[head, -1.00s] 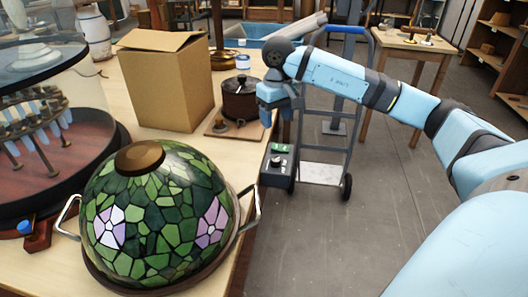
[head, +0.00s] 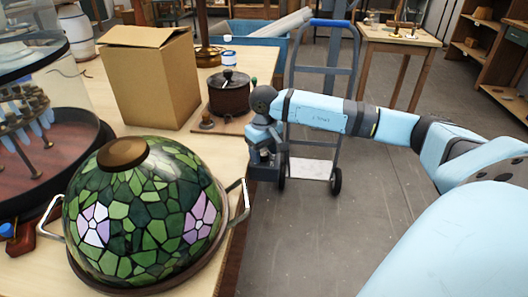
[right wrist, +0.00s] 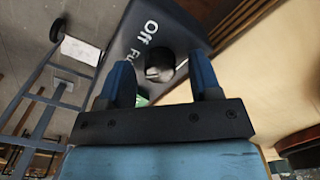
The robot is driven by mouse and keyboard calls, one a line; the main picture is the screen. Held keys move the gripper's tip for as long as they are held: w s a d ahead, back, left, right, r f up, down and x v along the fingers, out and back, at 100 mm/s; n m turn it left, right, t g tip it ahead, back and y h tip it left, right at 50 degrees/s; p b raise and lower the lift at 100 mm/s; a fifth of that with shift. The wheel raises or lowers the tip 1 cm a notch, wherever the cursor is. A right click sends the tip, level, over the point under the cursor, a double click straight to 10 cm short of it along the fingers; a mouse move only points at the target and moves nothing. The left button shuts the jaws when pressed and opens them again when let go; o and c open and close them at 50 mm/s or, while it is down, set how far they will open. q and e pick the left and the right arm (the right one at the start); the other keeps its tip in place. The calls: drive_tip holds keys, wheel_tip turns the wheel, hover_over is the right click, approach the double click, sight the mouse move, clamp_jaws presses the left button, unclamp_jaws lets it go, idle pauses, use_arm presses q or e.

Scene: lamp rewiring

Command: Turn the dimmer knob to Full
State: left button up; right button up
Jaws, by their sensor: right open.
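The dimmer knob (right wrist: 160,67) is a dark round knob with a pale face, on a dark control box (right wrist: 185,30) marked "Off" and partly hidden "Fu…". My right gripper (right wrist: 159,62) is open, with its blue fingers on either side of the knob; I cannot tell whether they touch it. The knob's exact setting is unclear. In the head view my right gripper (head: 264,150) is at the table's right edge and hides the knob and most of the box. A bit of green shows beside the left finger in the wrist view. My left gripper is out of view.
A green stained-glass shade (head: 150,215) with metal handles stands at the table's front. A cardboard box (head: 150,80) and a dark round pot (head: 229,92) stand behind it. A hand truck (head: 318,110) stands on the floor beyond my right arm.

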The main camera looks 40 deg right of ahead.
drive_tip(key=c, duration=0.9)
drive_tip(key=shift+c, duration=0.2)
